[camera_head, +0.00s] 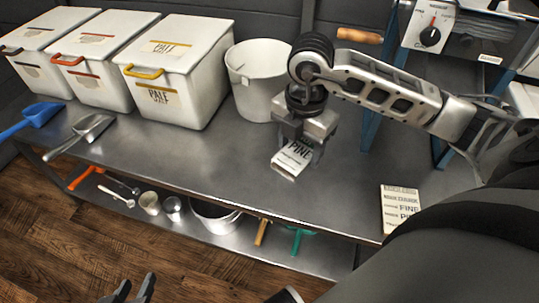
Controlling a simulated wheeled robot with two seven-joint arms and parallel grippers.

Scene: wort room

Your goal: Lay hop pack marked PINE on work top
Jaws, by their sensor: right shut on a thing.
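My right gripper (303,142) is shut on a small pale hop pack marked PINE (290,160). The pack hangs tilted below the jaws, over the grey metal work top (225,165). It appears to be a little above the surface, but the exact gap is hard to tell. My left gripper (134,290) is at the bottom edge of the view, over the wooden floor in front of the bench. Its two dark fingers stand apart with nothing between them.
White lidded bins (175,75) and a white bucket (258,85) stand along the back. A metal scoop (85,133) and blue scoop (35,117) lie at left. A printed card (400,207) lies at right. The front middle top is clear.

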